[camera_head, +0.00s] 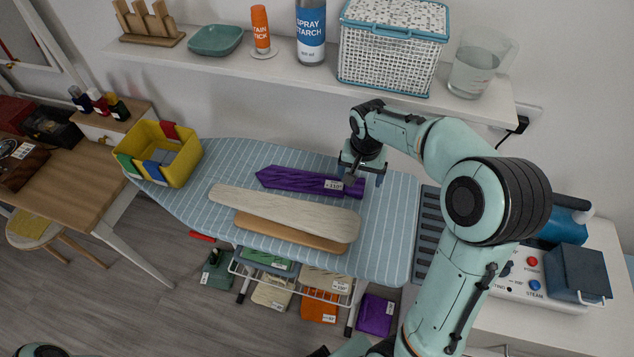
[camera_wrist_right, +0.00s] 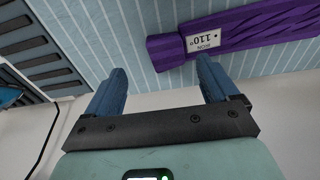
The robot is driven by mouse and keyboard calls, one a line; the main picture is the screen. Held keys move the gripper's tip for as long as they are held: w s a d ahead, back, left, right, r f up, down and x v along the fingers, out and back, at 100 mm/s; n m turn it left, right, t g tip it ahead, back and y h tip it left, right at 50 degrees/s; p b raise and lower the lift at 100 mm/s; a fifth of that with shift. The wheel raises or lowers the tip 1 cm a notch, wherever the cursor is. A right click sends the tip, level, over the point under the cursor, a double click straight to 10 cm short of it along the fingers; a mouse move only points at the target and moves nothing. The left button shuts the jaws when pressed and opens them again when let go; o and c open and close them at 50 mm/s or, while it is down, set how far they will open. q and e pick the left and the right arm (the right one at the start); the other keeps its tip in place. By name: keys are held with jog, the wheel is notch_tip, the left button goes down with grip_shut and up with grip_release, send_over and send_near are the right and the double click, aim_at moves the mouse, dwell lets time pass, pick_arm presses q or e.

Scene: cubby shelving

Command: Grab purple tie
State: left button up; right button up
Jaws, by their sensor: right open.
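The purple tie (camera_head: 293,180) lies folded lengthwise on the blue striped ironing board (camera_head: 390,235), behind a pale wooden sleeve board. A white tag marked 110° sits near its right end. My right gripper (camera_head: 361,178) is over that end, fingers pointing down. In the right wrist view, the purple tie (camera_wrist_right: 250,30) runs across the upper right. My right gripper (camera_wrist_right: 155,78) is open there, with nothing between its fingers; its right finger is close to the tie's end. Whether they touch cannot be told. My left gripper is not seen.
A pale sleeve board (camera_head: 280,212) lies in front of the tie. A yellow basket (camera_head: 160,150) stands on the board's left end. A shelf (camera_head: 270,70) with bottles, a white basket and a jug runs behind. A steam station (camera_head: 530,270) stands right.

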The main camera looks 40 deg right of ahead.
aim_at(355, 187)
jog(key=shift+w+a+f, duration=0.1)
jog(key=shift+w+f, duration=0.15)
jog(key=shift+f, duration=1.3)
jog(key=shift+w+f, duration=0.2)
jog(key=shift+f, duration=1.3)
jog(key=c, duration=1.2)
